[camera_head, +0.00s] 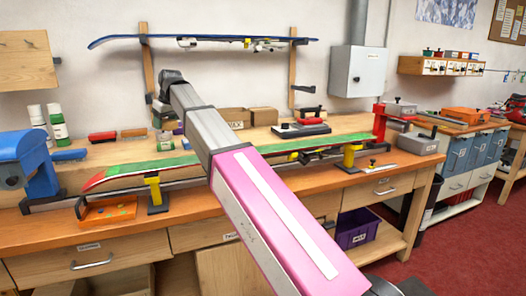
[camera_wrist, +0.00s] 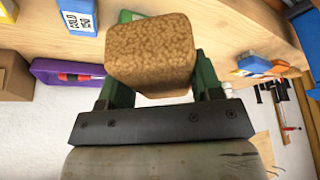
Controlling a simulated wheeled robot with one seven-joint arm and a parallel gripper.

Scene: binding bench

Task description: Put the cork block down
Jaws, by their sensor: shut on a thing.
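The cork block (camera_wrist: 152,45) is a brown, speckled block with rounded edges, seen large in the wrist view. My gripper (camera_wrist: 155,80) is shut on it, with one green finger on each side. The block hides the part of the scene straight behind it, so I cannot tell whether it touches the bench. In the head view my arm reaches across the workbench (camera_head: 130,238) toward its back left part. The block and the fingers cannot be made out clearly there.
A ski (camera_head: 180,163) lies on supports along the bench. A blue machine (camera_head: 28,165), bottles (camera_head: 58,125), brushes (camera_head: 103,136) and cardboard boxes (camera_head: 262,116) stand around it. In the wrist view a purple box (camera_wrist: 65,78) and a blue labelled item (camera_wrist: 78,15) are near the block.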

